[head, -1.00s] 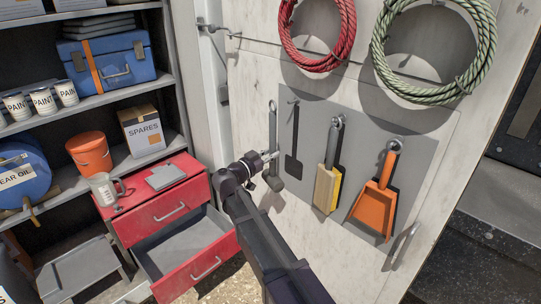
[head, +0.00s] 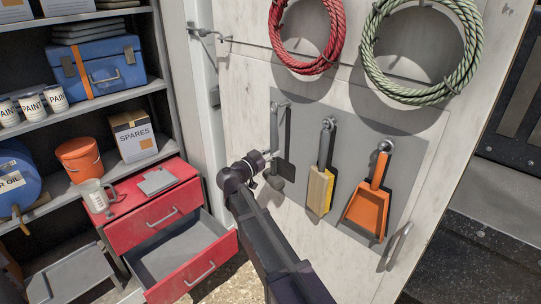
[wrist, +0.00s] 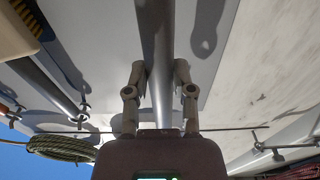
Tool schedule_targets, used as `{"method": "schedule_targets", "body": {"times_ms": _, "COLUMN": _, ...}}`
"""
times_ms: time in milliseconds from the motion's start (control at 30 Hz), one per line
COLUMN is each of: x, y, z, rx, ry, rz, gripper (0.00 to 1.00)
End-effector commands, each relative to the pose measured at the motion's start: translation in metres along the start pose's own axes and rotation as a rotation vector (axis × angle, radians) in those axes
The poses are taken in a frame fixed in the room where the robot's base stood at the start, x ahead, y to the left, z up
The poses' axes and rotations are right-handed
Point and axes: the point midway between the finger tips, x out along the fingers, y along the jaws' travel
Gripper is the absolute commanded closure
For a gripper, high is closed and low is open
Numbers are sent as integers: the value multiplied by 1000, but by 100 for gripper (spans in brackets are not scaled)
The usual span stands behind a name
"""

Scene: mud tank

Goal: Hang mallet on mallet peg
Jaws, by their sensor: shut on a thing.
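The mallet has a grey handle (head: 274,128) and a dark head (head: 275,182); it hangs upright, head down, in front of the tool board. My gripper (head: 271,156) is shut on the handle, just above the head. In the wrist view the handle (wrist: 158,50) runs between my two fingers (wrist: 160,88).
A brush (head: 320,185) and an orange dustpan (head: 368,205) hang on the board (head: 350,130) to the right. Red (head: 275,40) and green (head: 372,55) rope coils hang above. A red cabinet (head: 150,215) with an open drawer stands at left.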

Motion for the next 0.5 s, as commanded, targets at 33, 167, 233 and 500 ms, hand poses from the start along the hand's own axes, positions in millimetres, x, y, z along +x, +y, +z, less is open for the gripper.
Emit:
{"method": "schedule_targets", "body": {"times_ms": 33, "x": 3, "y": 0, "z": 0, "rx": 0, "ry": 1, "rz": 0, "gripper": 100}}
{"method": "schedule_targets", "body": {"times_ms": 167, "x": 8, "y": 0, "z": 1, "rx": 0, "ry": 1, "rz": 0, "gripper": 100}}
{"method": "schedule_targets", "body": {"times_ms": 233, "x": 11, "y": 0, "z": 1, "rx": 0, "ry": 1, "rz": 0, "gripper": 100}}
{"method": "schedule_targets", "body": {"times_ms": 500, "x": 22, "y": 0, "z": 3, "rx": -1, "ry": 1, "rz": 2, "gripper": 100}}
